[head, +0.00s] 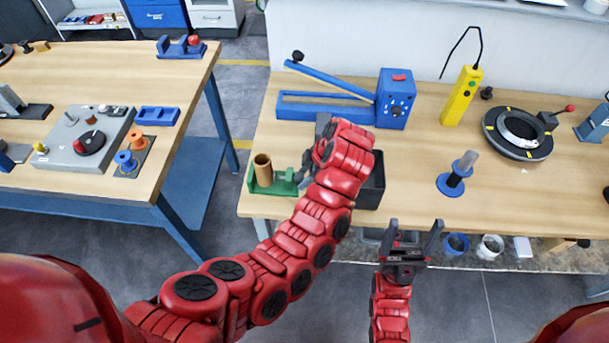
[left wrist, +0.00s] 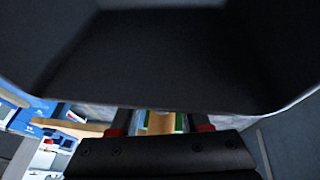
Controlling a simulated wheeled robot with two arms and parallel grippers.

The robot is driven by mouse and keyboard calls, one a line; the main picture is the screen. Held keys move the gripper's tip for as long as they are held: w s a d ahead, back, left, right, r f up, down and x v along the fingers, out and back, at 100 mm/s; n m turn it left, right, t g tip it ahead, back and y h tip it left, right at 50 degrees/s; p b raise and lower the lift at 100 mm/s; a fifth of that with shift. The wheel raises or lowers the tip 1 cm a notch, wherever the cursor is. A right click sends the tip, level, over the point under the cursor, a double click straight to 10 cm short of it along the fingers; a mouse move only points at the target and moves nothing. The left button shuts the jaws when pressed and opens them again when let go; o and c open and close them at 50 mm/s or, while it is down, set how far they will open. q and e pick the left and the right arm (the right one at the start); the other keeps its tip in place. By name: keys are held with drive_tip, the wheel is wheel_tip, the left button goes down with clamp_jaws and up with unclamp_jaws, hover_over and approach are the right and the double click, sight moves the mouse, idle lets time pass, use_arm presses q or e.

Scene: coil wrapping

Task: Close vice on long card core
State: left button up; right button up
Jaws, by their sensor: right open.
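The green vice (head: 284,188) stands near the front left corner of the right-hand workbench. The brown card core (head: 263,169) stands upright in it. My left gripper (head: 306,168) points down at the right side of the vice, close to it or touching it. My forearm partly covers it. In the left wrist view, its two fingers (left wrist: 161,123) stand apart with brown and green strips showing between them. A dark blurred shape hides the fingertips, so I cannot tell whether they hold anything. My right gripper (head: 411,236) is open and empty in front of the bench edge.
A black bin (head: 372,192) stands just right of my left wrist. Behind are a blue lever tool (head: 325,105) and a blue box (head: 396,100). A blue spool stand (head: 451,184), yellow device (head: 462,98) and round black fixture (head: 517,136) stand to the right.

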use_arm(q)
clamp_jaws()
drive_tip(key=shift+w+r+p, duration=0.15)
drive_tip(key=shift+r+p, duration=0.1)
drive_tip(key=shift+p, duration=0.1)
drive_tip(key=shift+g, duration=0.4)
drive_tip(key=shift+w+f+g, duration=0.15)
drive_tip(key=shift+f+g, duration=0.05)
drive_tip(key=shift+g, duration=0.2)
drive_tip(key=shift+f+m+g+b, duration=0.15)
drive_tip(key=shift+m+g+b, duration=0.15)
drive_tip(key=shift+b, duration=0.2)
drive_tip(key=g+b, duration=0.1)
drive_tip(key=b, duration=0.3)
drive_tip(key=shift+w+f, duration=0.1)
drive_tip(key=shift+f, duration=0.05)
drive_tip(key=shift+r+g+b, duration=0.25)
drive_tip(key=shift+g+b, duration=0.05)
drive_tip(key=shift+b, duration=0.25)
